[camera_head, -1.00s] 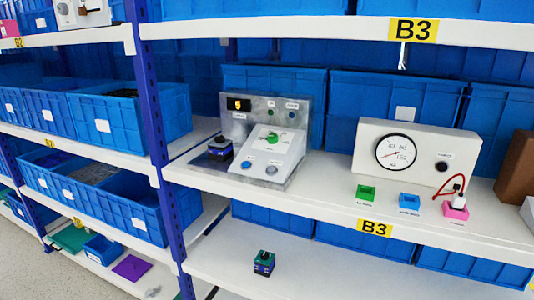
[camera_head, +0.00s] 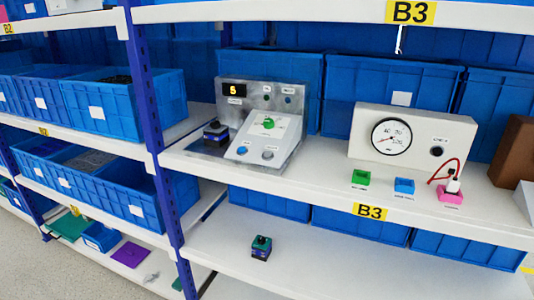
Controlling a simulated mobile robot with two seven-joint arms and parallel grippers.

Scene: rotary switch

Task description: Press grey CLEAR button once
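A grey control panel (camera_head: 288,126) with a sloped front stands on the middle shelf, left of centre. A round grey button (camera_head: 268,155) sits at the lower right of its sloped face. A blue button (camera_head: 243,151) is to its left. A green rotary knob (camera_head: 268,123) is above them. A small display (camera_head: 235,90) at the panel's upper left shows a yellow digit that looks like 5. The small labels are too blurred to read. Neither of my grippers is in view.
To the right is a white gauge box (camera_head: 458,131) with small green, blue and pink blocks in front. A blue post (camera_head: 158,160) rises left of the panel. The shelf edge before the panel is clear.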

